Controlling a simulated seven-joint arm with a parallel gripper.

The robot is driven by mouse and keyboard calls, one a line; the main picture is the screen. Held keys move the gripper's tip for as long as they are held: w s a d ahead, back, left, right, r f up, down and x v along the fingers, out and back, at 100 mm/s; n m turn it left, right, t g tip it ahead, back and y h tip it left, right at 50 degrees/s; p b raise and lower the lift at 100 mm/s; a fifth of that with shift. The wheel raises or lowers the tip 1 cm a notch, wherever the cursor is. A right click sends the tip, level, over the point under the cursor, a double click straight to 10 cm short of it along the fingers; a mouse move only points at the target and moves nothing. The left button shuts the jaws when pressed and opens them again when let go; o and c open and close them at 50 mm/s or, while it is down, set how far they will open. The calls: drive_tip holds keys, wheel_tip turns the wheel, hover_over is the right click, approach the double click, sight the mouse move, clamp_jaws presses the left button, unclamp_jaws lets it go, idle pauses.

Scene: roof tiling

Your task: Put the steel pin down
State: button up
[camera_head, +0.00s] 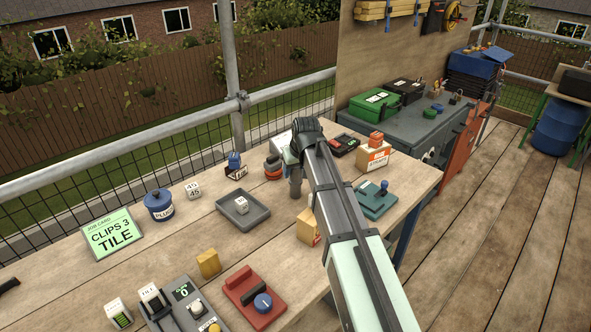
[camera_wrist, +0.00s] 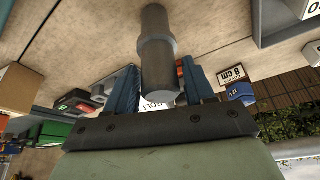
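In the wrist view the steel pin (camera_wrist: 157,50) is a dark grey stepped cylinder between the two blue fingers of my gripper (camera_wrist: 160,88). Both fingers sit close against its sides. In the head view my gripper (camera_head: 296,160) is over the far part of the workbench (camera_head: 150,262), and the lower part of the pin (camera_head: 295,187) shows below it. My wrist hides most of the fingers there. I cannot tell whether the pin's lower end touches the wood.
A grey tray (camera_head: 259,220) with a white cube lies left of my gripper. A red-black item (camera_head: 273,168) and a small blue item (camera_head: 235,162) stand close by. A green base with a blue knob (camera_head: 376,202) and a straps box (camera_head: 373,160) are to the right.

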drive_tip(key=shift+o, duration=1)
drive_tip(key=v, duration=1.2)
drive_tip(key=shift+r, duration=0.15)
